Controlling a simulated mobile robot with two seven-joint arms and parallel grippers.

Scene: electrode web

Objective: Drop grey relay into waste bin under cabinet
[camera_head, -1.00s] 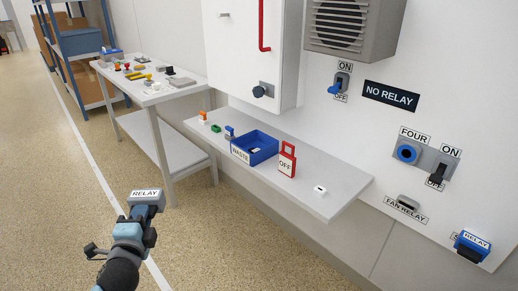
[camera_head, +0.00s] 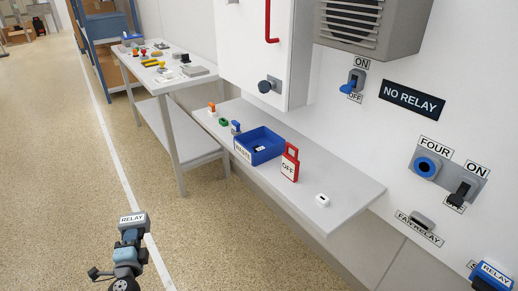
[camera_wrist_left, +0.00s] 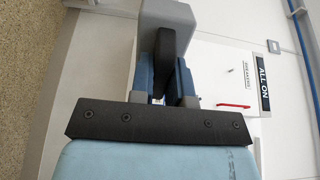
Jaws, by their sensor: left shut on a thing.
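The grey relay (camera_head: 132,220), with a white RELAY label on top, is held in my left gripper (camera_head: 131,236) at the lower left of the head view, above the floor. In the left wrist view the grey relay (camera_wrist_left: 167,14) sits between the two fingers of my left gripper (camera_wrist_left: 166,75), which is shut on it. The blue waste bin (camera_head: 258,147) stands on the white shelf under the cabinet (camera_head: 262,45), to the right of and apart from the gripper. My right gripper is not in view.
The shelf (camera_head: 335,180) also holds a red OFF tag (camera_head: 290,163), a small white block (camera_head: 322,200) and small coloured parts left of the bin. A blue relay (camera_head: 492,276) is on the wall panel. A white table (camera_head: 170,85) with several parts stands behind.

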